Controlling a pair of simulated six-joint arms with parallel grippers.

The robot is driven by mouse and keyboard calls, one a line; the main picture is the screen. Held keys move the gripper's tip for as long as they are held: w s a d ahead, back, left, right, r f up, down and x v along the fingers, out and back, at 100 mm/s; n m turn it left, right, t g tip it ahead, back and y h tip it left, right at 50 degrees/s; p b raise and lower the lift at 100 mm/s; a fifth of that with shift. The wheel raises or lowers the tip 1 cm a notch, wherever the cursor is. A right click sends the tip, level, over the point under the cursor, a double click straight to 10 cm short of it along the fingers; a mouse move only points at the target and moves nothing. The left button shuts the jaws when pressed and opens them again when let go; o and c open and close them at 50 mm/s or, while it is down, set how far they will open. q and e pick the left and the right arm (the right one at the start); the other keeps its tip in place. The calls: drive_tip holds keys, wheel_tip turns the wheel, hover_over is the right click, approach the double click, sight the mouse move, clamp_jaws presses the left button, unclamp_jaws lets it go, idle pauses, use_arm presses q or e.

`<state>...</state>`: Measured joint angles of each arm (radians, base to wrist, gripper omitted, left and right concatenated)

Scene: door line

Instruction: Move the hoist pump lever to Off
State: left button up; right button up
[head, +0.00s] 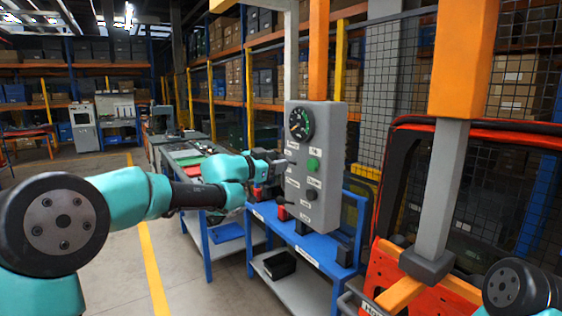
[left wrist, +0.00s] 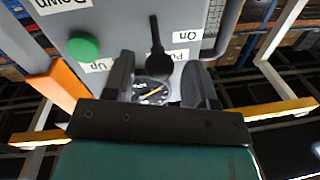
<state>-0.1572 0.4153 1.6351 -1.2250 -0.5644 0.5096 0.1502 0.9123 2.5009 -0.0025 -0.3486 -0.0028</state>
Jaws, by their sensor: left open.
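The grey hoist control box (head: 316,190) hangs upright from a post, with a round gauge (head: 301,123) at its top and a green button (head: 313,164) below. The pump lever (left wrist: 156,48) is a dark stick beside the On label (left wrist: 181,37) in the left wrist view, which sees the box upside down. My left gripper (head: 282,164) is at the box's left side. In the left wrist view its open fingers (left wrist: 158,82) point at the panel, with the lever just beyond the gap between them. Contact with the lever cannot be told. My right gripper is out of view.
A blue workbench (head: 318,250) stands behind and below the box. An orange-red door (head: 382,262) and a hanging grey and orange post (head: 445,190) stand to the right. The floor at the left (head: 115,255) is clear, with a yellow line.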

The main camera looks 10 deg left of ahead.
use_arm(q)
drive_tip(key=shift+x, duration=1.15)
clamp_jaws()
